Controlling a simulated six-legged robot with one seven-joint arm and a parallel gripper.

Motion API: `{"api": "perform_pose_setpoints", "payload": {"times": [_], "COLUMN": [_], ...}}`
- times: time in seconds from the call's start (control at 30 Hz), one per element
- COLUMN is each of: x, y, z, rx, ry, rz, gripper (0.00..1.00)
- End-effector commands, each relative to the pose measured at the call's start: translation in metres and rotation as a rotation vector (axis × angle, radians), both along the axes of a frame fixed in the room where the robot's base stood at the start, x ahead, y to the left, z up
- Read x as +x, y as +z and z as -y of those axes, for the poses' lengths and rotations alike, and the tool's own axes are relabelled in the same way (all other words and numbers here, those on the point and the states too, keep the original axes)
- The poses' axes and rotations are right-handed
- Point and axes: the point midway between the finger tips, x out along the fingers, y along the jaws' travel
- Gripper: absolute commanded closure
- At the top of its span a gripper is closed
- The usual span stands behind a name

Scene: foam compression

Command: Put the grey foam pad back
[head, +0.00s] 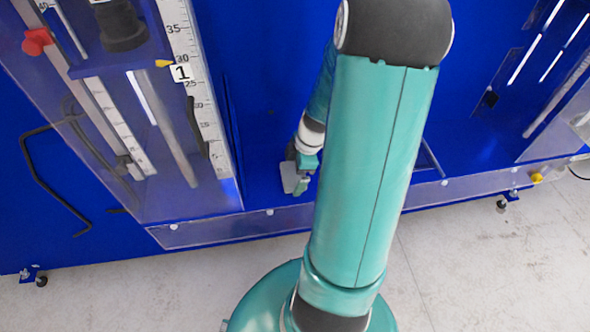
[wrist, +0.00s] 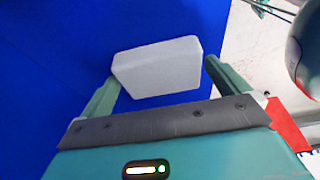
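The grey foam pad (wrist: 158,68) is a light block between the two fingers of my gripper (wrist: 160,72) in the wrist view. Its two ends meet the fingertips, and its broad face shows towards the camera. In the head view, the pad (head: 290,177) shows small at the end of my arm, beside my gripper (head: 302,178), over the blue floor of the rig. My arm hides part of the area to the right of it. Whether the pad touches the blue surface cannot be told.
To the left stands a clear-walled test column with a ruler (head: 195,90) and a label "1" (head: 181,73). A low clear front panel (head: 230,226) runs along the rig's edge. Rods and another clear wall (head: 560,110) stand at right.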

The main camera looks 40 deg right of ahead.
Motion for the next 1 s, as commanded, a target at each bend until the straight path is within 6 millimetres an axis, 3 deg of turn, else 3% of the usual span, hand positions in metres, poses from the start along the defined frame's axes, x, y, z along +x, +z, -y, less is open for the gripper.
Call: {"api": "perform_pose_setpoints", "payload": {"times": [0.27, 0.7, 1.0], "x": [-0.001, -0.016, -0.019], "y": [0.013, 0.098, 0.118], "z": [0.004, 0.024, 0.028], "rx": [-0.004, -0.003, 0.000], "ry": [-0.001, 0.000, 0.001], "rz": [0.002, 0.001, 0.000], "gripper": [0.00, 0.00, 0.00]}}
